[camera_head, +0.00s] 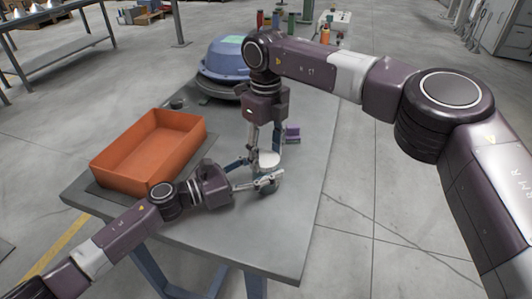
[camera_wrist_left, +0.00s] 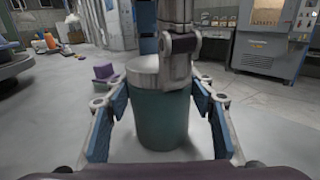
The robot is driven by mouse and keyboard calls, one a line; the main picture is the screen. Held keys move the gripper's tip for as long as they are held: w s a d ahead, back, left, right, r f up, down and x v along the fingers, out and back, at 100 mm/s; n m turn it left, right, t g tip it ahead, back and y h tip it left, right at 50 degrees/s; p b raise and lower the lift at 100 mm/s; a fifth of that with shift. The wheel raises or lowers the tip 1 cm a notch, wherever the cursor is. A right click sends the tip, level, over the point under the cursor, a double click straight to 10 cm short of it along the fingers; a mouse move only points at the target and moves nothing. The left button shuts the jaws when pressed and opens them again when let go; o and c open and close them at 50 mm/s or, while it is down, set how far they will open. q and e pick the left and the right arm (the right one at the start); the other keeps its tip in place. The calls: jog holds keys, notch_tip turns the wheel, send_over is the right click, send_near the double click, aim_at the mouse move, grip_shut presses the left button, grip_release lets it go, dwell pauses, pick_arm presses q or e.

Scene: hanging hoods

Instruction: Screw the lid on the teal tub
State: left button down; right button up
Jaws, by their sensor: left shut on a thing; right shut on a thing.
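The teal tub (camera_wrist_left: 160,115) stands upright between the blue-padded fingers of my left gripper (camera_wrist_left: 155,98), which is shut on it. In the head view the tub (camera_head: 268,188) is small and partly covered by the fingers of my left gripper (camera_head: 262,182). The pale lid (camera_wrist_left: 143,72) sits level at the tub's top in the wrist view; I cannot tell whether its thread is engaged. In the head view the lid (camera_head: 268,160) shows between the fingers of my right gripper (camera_head: 266,157), which points down from above and is shut on it. One right finger hides part of the lid in the wrist view.
An orange bin (camera_head: 125,180) stands on the left of the grey table (camera_head: 225,238). A blue domed hood (camera_head: 222,58) is at the back. A small purple block (camera_head: 292,133) lies near the right edge, behind the grippers. The table's front is clear.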

jog(key=o, duration=1.3)
jog(key=shift+o, duration=0.2)
jog(key=shift+r, duration=0.1)
notch_tip(320, 180, up, 12)
pick_arm(q)
jog(key=c, duration=0.8)
grip_release()
jog(key=shift+a, duration=0.1)
